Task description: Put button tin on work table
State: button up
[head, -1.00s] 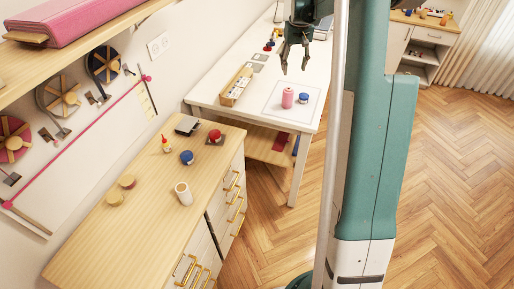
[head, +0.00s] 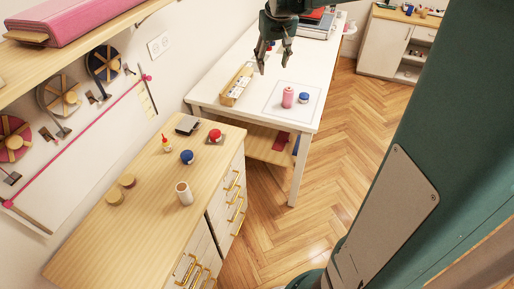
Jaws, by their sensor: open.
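Which object is the button tin I cannot tell for certain. A small blue round container with a pale band (head: 187,157) stands on the wooden top of the near dresser. My gripper (head: 275,66) is open and empty, high over the work table, pointing down, near the long box of small items. It is far from the dresser's blue container.
The dresser (head: 85,245) also holds a red item on a dark base (head: 215,136), a small red-topped bottle (head: 166,144), a dark box (head: 187,125), a white cylinder (head: 184,193) and two wooden discs (head: 115,198). A long box (head: 237,86) occupies the table's left side.

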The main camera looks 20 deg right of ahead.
jog(key=s+a+r+n+t, duration=0.1)
jog(key=s+a+r+t, duration=0.1)
jog(key=s+a, duration=1.25)
jog(key=s+a+f+t, duration=0.1)
jog(key=s+a+f, duration=0.2)
jog(key=s, duration=0.5)
jog(key=s+a+f+n+t+y, duration=0.1)
jog(key=s+a+f, duration=0.2)
jog(key=s, duration=0.6)
jog(key=shift+a+f, duration=0.35)
jog(key=shift+f, duration=0.1)
